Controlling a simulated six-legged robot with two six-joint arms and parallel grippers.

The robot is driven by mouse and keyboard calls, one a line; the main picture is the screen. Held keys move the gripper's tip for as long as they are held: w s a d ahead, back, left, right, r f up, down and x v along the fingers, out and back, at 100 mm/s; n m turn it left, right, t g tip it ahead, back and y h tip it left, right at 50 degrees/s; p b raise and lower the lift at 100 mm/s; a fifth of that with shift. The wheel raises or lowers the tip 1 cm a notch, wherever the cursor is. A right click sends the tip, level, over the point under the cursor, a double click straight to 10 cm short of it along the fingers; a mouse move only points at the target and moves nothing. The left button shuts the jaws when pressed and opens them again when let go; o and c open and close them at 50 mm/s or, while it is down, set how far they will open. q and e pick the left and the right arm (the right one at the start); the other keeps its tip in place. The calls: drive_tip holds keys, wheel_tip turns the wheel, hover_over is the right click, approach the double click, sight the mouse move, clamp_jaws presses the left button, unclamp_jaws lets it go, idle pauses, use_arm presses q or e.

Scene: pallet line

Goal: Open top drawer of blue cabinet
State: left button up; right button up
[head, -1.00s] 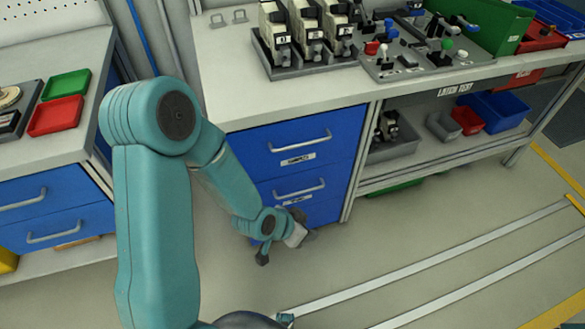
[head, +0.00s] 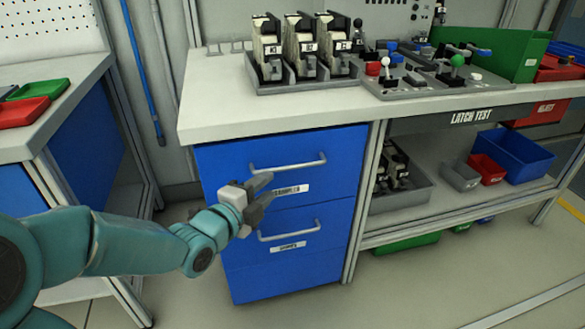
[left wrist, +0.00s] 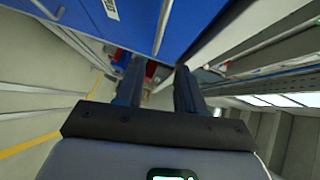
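The blue cabinet (head: 232,280) stands under the bench, its drawers closed. The top drawer (head: 335,150) has a pale bar handle (head: 288,165) above a white label. The lower drawer has a similar handle (head: 290,231). My left gripper (head: 269,188) is open and empty, in front of the cabinet just below the left part of the top handle, covering part of the label. I cannot tell how far it is from the drawer front. In the left wrist view my two dark fingers (left wrist: 157,88) are apart, with the blue cabinet front (left wrist: 195,18) above. My right gripper is not in view.
The bench top (head: 215,105) overhangs the drawers and carries a rack of several devices (head: 305,72). A shelf with a grey tray (head: 410,200) and a blue bin (head: 512,155) is on the right. Another bench (head: 50,75) is on the left. Floor in front is open.

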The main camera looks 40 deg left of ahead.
sight(293, 168)
use_arm(q)
drive_tip(key=w, duration=0.3)
drive_tip(key=w+f+b, duration=0.1)
drive_tip(key=w, duration=0.3)
drive_tip(key=w+f, duration=0.1)
drive_tip(key=w, duration=0.3)
drive_tip(key=shift+w+a, duration=0.15)
drive_tip(key=shift+a, duration=0.2)
clamp_jaws()
